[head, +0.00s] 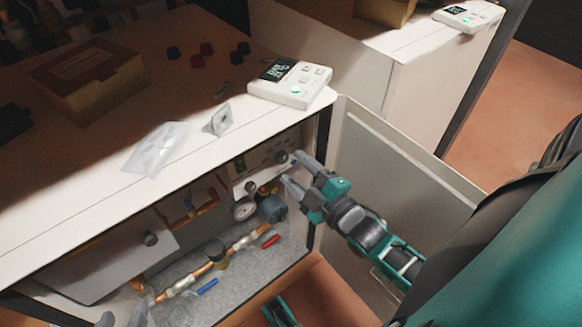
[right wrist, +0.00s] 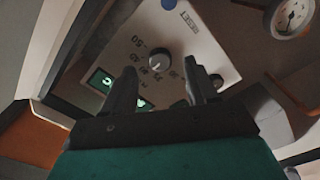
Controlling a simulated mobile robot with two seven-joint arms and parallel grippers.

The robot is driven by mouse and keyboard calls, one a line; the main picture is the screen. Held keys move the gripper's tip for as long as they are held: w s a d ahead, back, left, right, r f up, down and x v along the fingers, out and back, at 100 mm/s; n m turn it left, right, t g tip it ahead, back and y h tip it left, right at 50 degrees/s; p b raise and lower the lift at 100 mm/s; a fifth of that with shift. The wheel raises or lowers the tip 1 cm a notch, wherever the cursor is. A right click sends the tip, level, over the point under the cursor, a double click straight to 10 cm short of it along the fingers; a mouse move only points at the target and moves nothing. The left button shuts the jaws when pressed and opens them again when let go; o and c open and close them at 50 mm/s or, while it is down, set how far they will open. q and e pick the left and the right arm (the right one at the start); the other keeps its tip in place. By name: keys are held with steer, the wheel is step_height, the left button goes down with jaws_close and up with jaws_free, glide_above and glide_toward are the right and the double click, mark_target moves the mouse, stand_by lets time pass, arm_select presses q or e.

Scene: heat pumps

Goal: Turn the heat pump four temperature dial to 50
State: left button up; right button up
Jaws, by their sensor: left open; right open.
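The temperature dial (right wrist: 159,60) is a round dark knob on a white control panel (right wrist: 200,40), with printed numbers including 50 around one side. A pale mark shows on its lower edge in the right wrist view; which number it points to is hard to read. In the head view the dial (head: 282,157) sits inside the open cabinet. My right gripper (head: 292,170) is open in front of the panel. In the right wrist view its fingers (right wrist: 160,82) stand apart, with the dial beyond the gap between them. My left gripper (head: 121,316) is open at the bottom left, partly cut off.
A pressure gauge (head: 244,208), copper pipes and red (head: 271,240) and blue (head: 208,287) valve handles are below the panel. On top lie a white controller (head: 290,92), a plastic bag (head: 156,148) and a cardboard box (head: 88,78).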

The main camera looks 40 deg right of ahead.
mark_target(282, 158)
steer(key=shift+w+a, duration=0.1)
steer(key=shift+w, duration=1.2)
steer(key=shift+c, duration=0.4)
steer(key=c, duration=1)
